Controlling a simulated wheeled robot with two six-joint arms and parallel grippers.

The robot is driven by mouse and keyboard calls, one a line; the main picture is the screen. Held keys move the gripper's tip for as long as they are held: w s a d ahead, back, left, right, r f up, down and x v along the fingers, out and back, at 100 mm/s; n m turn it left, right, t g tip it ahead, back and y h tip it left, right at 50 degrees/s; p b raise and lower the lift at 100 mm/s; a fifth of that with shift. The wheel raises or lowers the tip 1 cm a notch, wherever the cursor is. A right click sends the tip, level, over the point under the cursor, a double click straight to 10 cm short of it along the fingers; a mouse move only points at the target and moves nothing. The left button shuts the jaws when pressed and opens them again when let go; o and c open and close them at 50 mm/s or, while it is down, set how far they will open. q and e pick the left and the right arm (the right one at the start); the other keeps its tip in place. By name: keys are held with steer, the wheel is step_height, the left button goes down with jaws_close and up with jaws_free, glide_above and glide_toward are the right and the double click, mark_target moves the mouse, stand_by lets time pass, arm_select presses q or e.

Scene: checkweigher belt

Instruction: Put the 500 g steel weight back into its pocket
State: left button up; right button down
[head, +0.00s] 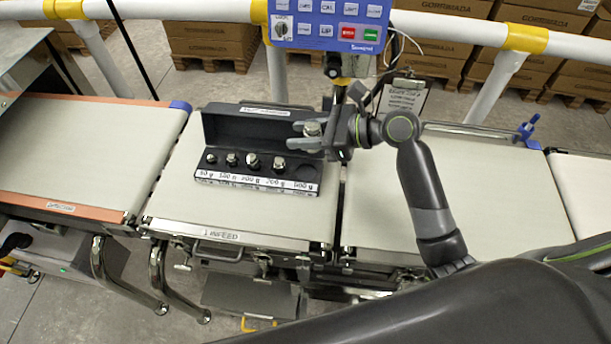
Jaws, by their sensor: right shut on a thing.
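The steel weight (312,128) is a small shiny knobbed cylinder, held between the fingers of my right gripper (303,136). The gripper comes in from the right and is shut on it, above the right end of the open black weight case (210,122). The case stands on the infeed belt with its lid raised at the back. Several smaller steel weights, among them one near the middle (252,161), stand in a row in its pockets. My left gripper is not in view.
A white label strip (256,184) runs along the case front. The blue control panel (330,22) hangs behind the gripper, with a clipboard (403,98) to its right. The infeed belt (180,205) is clear left of the case; the belt to the right (385,195) is bare.

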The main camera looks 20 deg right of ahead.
glide_above(299, 173)
step_height(299, 173, down, 6)
steer(key=shift+f, duration=0.1)
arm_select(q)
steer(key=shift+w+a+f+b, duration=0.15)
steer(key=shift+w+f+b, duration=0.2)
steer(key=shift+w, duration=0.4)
arm_select(e)
steer(key=shift+w+f, duration=0.1)
steer(key=shift+f, duration=1.95)
steer(key=shift+f, duration=0.1)
steer(key=c, duration=1)
jaws_free()
steer(key=shift+o, duration=0.2)
